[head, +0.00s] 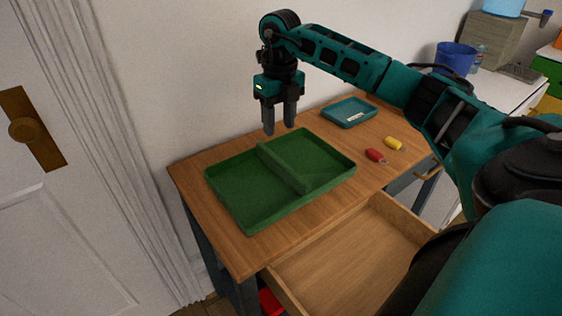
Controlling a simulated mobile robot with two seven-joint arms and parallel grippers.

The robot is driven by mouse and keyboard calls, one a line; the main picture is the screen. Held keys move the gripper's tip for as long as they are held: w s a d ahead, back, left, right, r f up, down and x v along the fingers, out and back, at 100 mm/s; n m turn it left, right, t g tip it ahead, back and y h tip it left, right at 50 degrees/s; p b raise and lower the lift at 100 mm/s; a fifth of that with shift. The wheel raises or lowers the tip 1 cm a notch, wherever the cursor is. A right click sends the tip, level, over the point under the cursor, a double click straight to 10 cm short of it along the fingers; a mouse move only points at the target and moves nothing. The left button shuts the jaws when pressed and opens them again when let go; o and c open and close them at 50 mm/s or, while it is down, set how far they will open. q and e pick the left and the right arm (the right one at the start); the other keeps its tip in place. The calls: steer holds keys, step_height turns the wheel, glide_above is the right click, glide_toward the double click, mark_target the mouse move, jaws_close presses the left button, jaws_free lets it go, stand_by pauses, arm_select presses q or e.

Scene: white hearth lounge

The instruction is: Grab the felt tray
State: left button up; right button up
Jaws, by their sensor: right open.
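The green felt tray (236,203) lies flat on the wooden table, with a raised divider splitting it into two compartments. Both compartments look empty. My right gripper (280,130) points down above the tray's back edge, with its two fingers apart and nothing between them. Whether the fingertips touch anything is hard to tell, but they appear above the tray. My left gripper does not show.
The wooden table (205,167) has an open, empty drawer (345,262) in front. A blue bucket (455,58) stands farther back. A door is at left.

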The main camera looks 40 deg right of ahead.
mark_target(281, 162)
steer(key=f, duration=0.7)
steer(key=shift+d, duration=0.2)
steer(key=shift+s+a+f+b, duration=0.1)
steer(key=shift+s+f+b, duration=0.05)
steer(key=shift+f, duration=1.25)
steer(key=shift+s+a+f+b, duration=0.1)
steer(key=shift+f+b, duration=0.05)
steer(key=shift+f, duration=1.2)
steer(key=shift+c, duration=0.3)
jaws_close()
